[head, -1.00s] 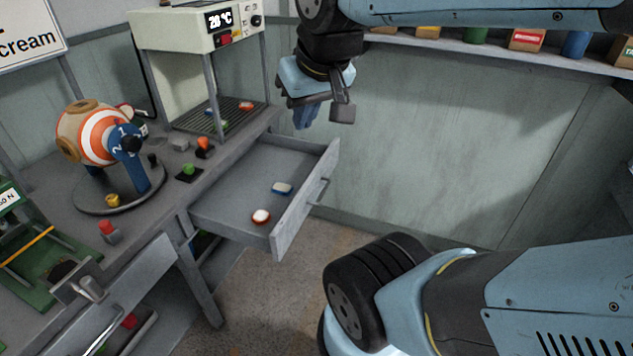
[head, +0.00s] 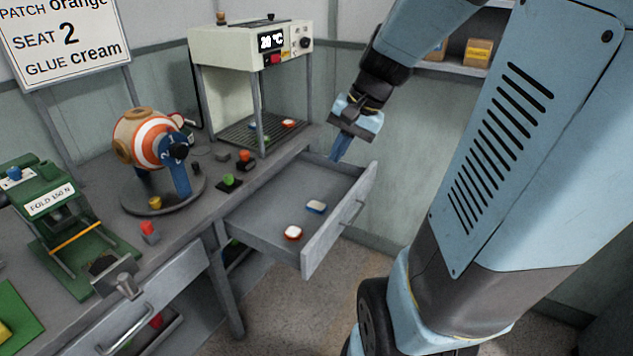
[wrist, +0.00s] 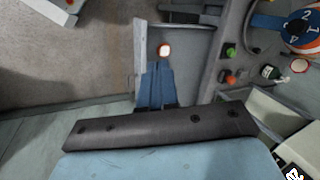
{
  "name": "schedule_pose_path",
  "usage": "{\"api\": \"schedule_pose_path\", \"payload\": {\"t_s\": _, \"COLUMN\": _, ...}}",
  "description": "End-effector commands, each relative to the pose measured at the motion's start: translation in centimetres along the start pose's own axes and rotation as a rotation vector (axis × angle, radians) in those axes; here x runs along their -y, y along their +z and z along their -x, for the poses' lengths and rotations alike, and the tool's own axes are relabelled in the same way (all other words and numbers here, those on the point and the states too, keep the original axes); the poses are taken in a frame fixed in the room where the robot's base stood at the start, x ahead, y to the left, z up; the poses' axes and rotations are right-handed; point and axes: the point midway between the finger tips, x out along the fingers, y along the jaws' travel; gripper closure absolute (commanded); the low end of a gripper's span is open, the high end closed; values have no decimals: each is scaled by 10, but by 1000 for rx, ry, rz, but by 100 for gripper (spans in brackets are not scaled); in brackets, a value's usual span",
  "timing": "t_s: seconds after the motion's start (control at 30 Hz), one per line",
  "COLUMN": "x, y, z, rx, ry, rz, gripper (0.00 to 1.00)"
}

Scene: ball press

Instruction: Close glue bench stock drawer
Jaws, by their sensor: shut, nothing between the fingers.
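A grey drawer (head: 262,215) stands pulled out from the bench, below the heated press. Its front panel (head: 338,222) with a bar handle (head: 353,212) faces right. My gripper (head: 339,157) points down at the drawer's far end, left of the front panel's far corner. Its blue fingers are shut and empty. In the wrist view the fingers (wrist: 157,82) overlap the drawer beside its front panel (wrist: 140,48); contact cannot be told.
The heated press (head: 240,48) stands on the bench behind the drawer. A striped ball (head: 150,138) sits on a round stand, with a green fold press (head: 50,205) to its left. Another handled panel (head: 150,300) is at lower left. Floor right of the drawer is clear.

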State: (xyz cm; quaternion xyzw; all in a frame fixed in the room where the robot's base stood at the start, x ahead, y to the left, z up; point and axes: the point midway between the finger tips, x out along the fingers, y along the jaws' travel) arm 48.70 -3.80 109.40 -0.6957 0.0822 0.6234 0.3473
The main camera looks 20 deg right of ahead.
Motion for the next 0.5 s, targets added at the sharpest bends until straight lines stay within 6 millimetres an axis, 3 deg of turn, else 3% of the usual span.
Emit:
{"api": "schedule_pose_path", "payload": {"t_s": 0.27, "x": -27, "y": -58, "z": -43, "rx": 119, "ry": -113, "rz": -370, "gripper": 100}}
{"api": "schedule_pose_path", "payload": {"t_s": 0.5, "x": -65, "y": -107, "z": -80, "rx": 188, "ry": -216, "rz": -693, "gripper": 100}}
